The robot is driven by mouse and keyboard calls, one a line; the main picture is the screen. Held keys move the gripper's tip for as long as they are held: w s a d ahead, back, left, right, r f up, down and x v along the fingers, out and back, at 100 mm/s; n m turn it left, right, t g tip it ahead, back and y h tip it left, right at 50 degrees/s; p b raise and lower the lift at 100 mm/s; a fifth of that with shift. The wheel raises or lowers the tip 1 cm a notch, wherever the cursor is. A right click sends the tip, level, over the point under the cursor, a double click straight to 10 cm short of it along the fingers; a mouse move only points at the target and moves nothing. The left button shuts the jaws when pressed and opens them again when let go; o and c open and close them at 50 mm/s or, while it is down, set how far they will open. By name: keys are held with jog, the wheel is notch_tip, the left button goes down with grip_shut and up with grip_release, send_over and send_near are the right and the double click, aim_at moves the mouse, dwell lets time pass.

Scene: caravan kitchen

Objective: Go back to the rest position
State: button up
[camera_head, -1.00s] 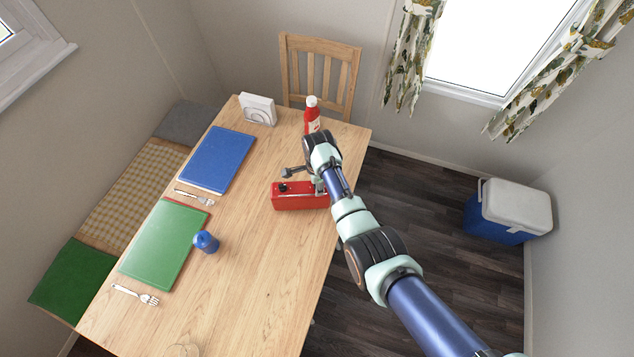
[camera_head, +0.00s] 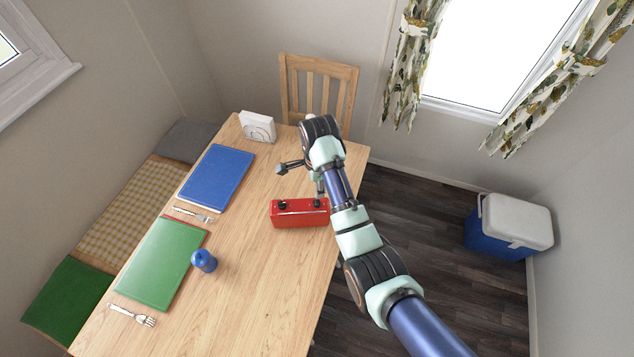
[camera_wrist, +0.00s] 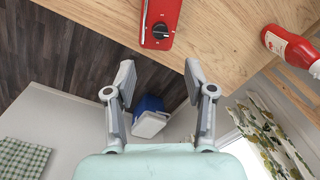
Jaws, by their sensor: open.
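My gripper (camera_wrist: 160,80) is open and empty, with its two fingers spread apart in the wrist view. In the head view my gripper (camera_head: 302,175) hangs at the table's right side, just beyond the red box (camera_head: 300,213). The red box has dark knobs on top and stands on the wooden table (camera_head: 255,280). Part of the red box (camera_wrist: 160,22) also shows in the wrist view, ahead of the fingertips and apart from them. My wrist hides most of the red bottle in the head view.
The red bottle (camera_wrist: 290,50) stands near the table edge in the wrist view. A white napkin holder (camera_head: 257,127), blue board (camera_head: 216,178), green board (camera_head: 160,262), blue cup (camera_head: 204,261) and forks lie leftward. A chair (camera_head: 318,90) stands behind. A cooler (camera_head: 508,225) is on open floor.

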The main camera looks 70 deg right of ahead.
dwell(0.6)
jog(key=w+a+r+n+t+h, duration=0.1)
jog(key=w+a+r+n+t, duration=0.2)
jog(key=w+a+n, duration=0.55)
jog(key=w+a+r+n+t+h, duration=0.1)
jog(key=w+a+r+n+t, duration=0.3)
jog(key=a, duration=0.7)
jog(key=a+r+n+t+y, duration=0.1)
jog(key=a+r+n, duration=0.3)
jog(key=a, duration=0.4)
jog(key=s+a+r+n+t, duration=0.1)
jog(key=a+r+n+t, duration=0.1)
jog(key=a+r+n, duration=0.2)
jog(key=s+a+r+n+t+y, duration=0.1)
jog(key=a+r+n, duration=0.3)
jog(key=a+n, duration=0.5)
jog(key=a+t, duration=0.1)
jog(key=a, duration=0.2)
jog(key=shift+a+r+y, duration=0.3)
jog(key=shift+a+r, duration=0.1)
